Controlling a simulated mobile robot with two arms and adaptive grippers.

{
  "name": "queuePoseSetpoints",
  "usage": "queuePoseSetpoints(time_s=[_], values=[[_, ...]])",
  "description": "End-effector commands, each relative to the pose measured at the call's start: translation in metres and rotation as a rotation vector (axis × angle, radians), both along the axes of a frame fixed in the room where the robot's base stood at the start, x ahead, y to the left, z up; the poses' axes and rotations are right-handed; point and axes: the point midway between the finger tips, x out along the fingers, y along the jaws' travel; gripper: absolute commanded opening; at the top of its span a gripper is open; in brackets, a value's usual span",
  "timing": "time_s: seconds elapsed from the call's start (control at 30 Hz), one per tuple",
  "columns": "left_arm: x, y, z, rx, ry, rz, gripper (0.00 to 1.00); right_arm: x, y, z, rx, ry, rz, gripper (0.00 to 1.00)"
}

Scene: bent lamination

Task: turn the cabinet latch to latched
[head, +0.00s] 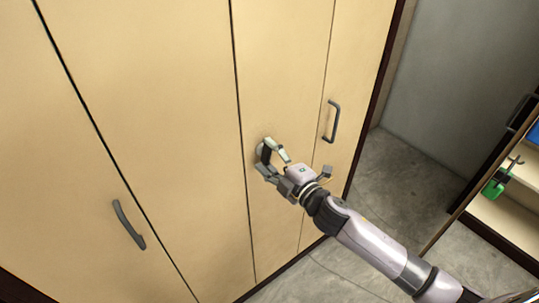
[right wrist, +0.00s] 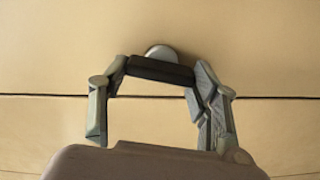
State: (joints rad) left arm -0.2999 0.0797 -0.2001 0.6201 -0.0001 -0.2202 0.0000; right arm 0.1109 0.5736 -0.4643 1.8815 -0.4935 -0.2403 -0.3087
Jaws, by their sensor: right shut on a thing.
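The cabinet latch (right wrist: 161,70) is a dark bar on a round grey base (right wrist: 161,51), set on the pale wood cabinet front. In the head view the latch (head: 265,153) is mostly covered by my right gripper (head: 273,153), just right of a dark door seam. In the right wrist view my right gripper's fingers stand at the two ends of the bar, shut on it. The bar lies roughly parallel to the door seam in that view. My left gripper is not in view.
The cabinet doors (head: 150,110) fill the left and middle. Dark handles stick out at the right (head: 332,121) and lower left (head: 128,225). A shelf unit (head: 503,215) with a green object (head: 497,180) stands at far right. Concrete floor (head: 400,190) between is clear.

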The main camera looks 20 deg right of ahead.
Motion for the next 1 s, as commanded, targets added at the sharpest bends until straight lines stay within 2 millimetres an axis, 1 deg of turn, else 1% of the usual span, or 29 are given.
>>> queuePoseSetpoints(time_s=[0.2, 0.4, 0.97, 1.0], values=[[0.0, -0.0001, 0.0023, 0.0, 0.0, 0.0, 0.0, -0.0003, 0.0007, -0.0006, -0.123, -0.045, 0.002, 0.29], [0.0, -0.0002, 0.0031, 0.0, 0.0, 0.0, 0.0, -0.0004, 0.0007, -0.0013, -0.19, -0.068, 0.002, 0.29], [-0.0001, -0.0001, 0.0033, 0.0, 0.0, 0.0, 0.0, -0.0004, 0.0007, -0.0021, -0.221, -0.079, 0.001, 0.29], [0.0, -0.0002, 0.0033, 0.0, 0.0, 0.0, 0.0, -0.0004, 0.0007, -0.0021, -0.221, -0.079, 0.001, 0.57]])
